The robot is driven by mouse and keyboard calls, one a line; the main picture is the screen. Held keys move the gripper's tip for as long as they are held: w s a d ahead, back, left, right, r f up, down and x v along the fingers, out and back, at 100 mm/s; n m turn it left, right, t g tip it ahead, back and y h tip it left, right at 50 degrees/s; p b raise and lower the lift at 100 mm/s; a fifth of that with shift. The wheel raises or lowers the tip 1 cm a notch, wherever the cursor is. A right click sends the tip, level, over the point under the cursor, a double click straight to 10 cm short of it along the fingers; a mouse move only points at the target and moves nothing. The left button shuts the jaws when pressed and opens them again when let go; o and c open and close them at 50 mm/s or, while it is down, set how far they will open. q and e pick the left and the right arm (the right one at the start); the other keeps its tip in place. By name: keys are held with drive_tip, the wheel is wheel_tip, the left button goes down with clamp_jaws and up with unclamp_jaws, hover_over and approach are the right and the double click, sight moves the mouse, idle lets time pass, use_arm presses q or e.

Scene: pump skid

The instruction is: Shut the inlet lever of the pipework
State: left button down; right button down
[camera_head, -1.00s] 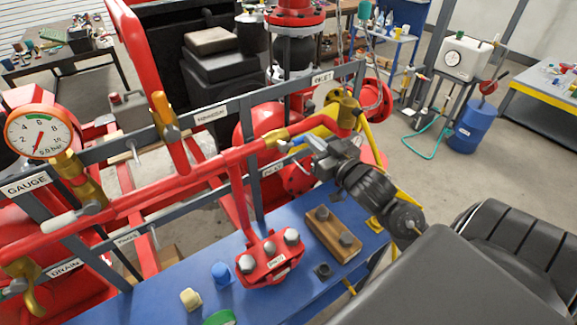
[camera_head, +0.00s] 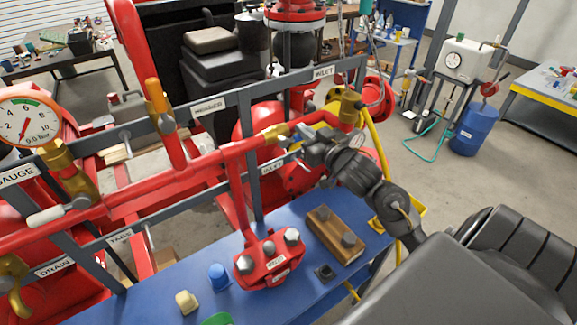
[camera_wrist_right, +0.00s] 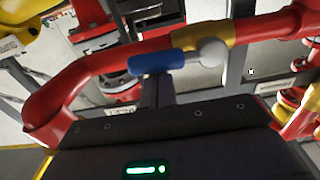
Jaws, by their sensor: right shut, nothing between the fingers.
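The lever with a blue grip (camera_wrist_right: 160,62) sits on a brass valve (camera_wrist_right: 205,36) on the red pipe in the right wrist view. Its grip points left from a pale round hub and lies roughly along the pipe. In the head view the brass valve (camera_head: 276,132) is left of my right gripper (camera_head: 299,137), which largely hides the grip. My right gripper is shut and empty. In the wrist view its fingers (camera_wrist_right: 158,88) end right at the blue grip; I cannot tell whether they touch it. My left gripper is not in view.
A grey frame rail with an INLET label (camera_head: 323,72) runs behind the pipe. A red pipe (camera_head: 240,195) drops to a flange (camera_head: 268,258) on the blue bench (camera_head: 165,290). A wooden block (camera_head: 335,234) lies on the bench. A yellow pipe (camera_head: 376,140) stands right of the valve.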

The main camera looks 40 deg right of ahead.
drive_tip(key=shift+d+f+b, duration=0.1)
drive_tip(key=shift+f+b, duration=1.3)
drive_tip(key=shift+b, duration=0.05)
drive_tip(key=shift+a+f+b, duration=1.55)
drive_tip(key=shift+a+f, duration=0.35)
drive_tip(key=shift+f, duration=0.4)
drive_tip(key=s+d+p, duration=0.1)
drive_tip(key=s+p, duration=0.2)
drive_tip(key=s, duration=0.6)
